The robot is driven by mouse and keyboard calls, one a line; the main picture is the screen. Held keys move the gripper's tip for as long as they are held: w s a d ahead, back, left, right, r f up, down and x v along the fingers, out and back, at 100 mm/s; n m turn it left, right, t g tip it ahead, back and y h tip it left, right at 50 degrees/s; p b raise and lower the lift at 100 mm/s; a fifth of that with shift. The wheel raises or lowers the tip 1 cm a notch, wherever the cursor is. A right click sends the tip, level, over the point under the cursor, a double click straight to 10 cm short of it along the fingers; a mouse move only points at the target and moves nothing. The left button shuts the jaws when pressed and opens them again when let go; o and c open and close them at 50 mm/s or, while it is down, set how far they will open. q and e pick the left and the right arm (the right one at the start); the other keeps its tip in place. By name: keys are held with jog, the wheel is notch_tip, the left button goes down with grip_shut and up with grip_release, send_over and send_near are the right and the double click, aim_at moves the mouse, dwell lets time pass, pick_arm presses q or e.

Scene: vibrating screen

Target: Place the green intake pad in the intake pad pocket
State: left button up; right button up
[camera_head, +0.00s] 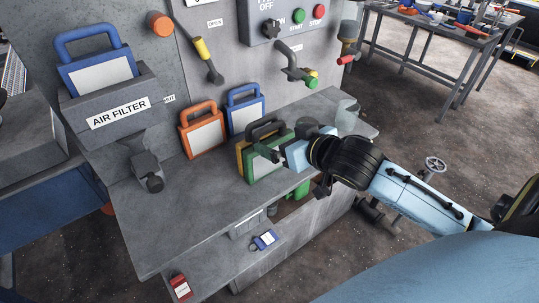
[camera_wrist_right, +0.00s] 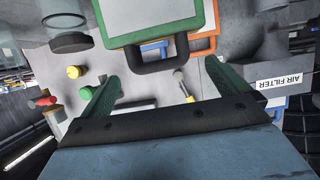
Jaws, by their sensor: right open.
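The green intake pad (camera_head: 265,163), a green frame with a pale panel and a dark handle, stands on the grey ledge in the head view. In the right wrist view the green intake pad (camera_wrist_right: 150,28) is at the top, its black handle pointing toward my gripper. My right gripper (camera_head: 277,152) is beside the pad's upper right in the head view. Its two green fingers (camera_wrist_right: 163,82) are spread apart, and nothing is clamped between them. I cannot identify the intake pad pocket for certain. My left gripper is not in view.
Orange (camera_head: 203,134) and blue (camera_head: 246,111) framed pads lean at the back of the ledge. The air filter box (camera_head: 118,110) at left holds a blue pad. Valves and a button panel (camera_head: 291,20) are on the wall behind. The front left of the ledge (camera_head: 190,218) is clear.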

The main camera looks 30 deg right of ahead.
jog(key=x, duration=0.5)
jog(key=shift+w+d, duration=0.1)
jog(key=shift+d, duration=0.05)
jog(key=shift+c, duration=0.4)
jog(key=c, duration=1.2)
jog(key=shift+c, duration=0.2)
